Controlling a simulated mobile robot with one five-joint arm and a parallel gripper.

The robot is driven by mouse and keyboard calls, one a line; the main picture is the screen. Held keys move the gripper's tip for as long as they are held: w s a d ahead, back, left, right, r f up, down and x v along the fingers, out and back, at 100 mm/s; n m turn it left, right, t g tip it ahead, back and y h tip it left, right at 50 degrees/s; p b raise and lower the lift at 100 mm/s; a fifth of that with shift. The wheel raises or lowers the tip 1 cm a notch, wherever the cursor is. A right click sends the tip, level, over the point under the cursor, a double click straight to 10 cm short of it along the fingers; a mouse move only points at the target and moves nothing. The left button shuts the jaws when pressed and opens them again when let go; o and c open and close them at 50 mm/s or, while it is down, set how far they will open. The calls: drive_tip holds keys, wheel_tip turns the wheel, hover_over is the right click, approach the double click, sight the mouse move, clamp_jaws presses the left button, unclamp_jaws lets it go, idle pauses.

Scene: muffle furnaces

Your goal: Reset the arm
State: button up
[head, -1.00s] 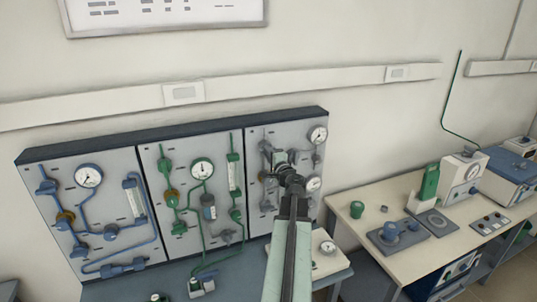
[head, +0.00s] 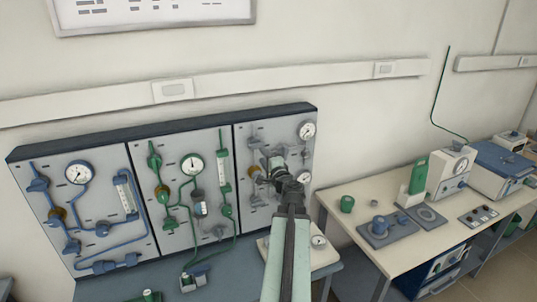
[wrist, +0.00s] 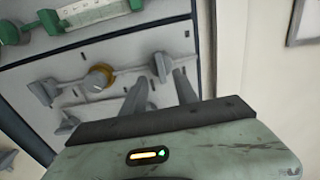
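My arm (head: 288,255) reaches up from the bottom of the head view toward the right-hand grey panel (head: 286,132). My gripper (head: 276,163) is in front of that panel and covers part of its fittings. In the wrist view my gripper (wrist: 160,80) shows two dark fingers standing apart, with nothing held between them. A grey pipe with a brass-coloured round fitting (wrist: 100,76) and a grey valve handle (wrist: 163,66) lie beyond the fingers. I cannot tell the exact gap between the fingertips and the panel.
The blue-piped panel (head: 80,205) and the green-piped panel (head: 190,190) stand to the left. At right, a bench (head: 350,215) carries a green bottle (head: 418,173), a white gauge box (head: 456,165) and a blue box (head: 500,165).

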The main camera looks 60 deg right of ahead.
drive_tip(key=shift+s+a, duration=0.25)
drive_tip(key=shift+s, duration=0.1)
idle(0.3)
